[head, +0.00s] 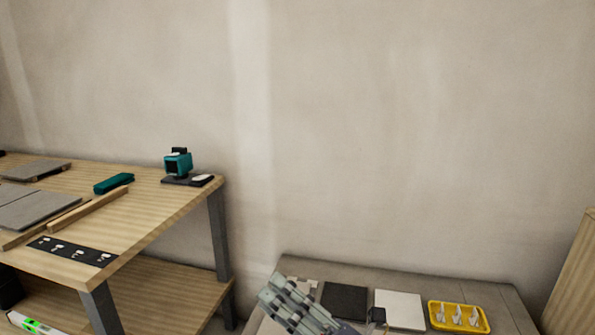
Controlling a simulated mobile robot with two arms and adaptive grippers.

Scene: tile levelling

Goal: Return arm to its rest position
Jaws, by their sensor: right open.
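My right gripper (273,288) shows at the bottom middle of the head view, over the left part of a low grey bench (400,280). It is open and I see nothing held in it. The rest of my right arm runs out of the bottom edge. My left gripper is not in view.
A wooden workbench (150,225) at left carries grey tiles (40,208), a teal block (114,183), a teal device (178,164) and a dark strip with white clips (72,251). The grey bench holds a black tile (345,300), a white tile (402,309) and a yellow tray (434,318).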

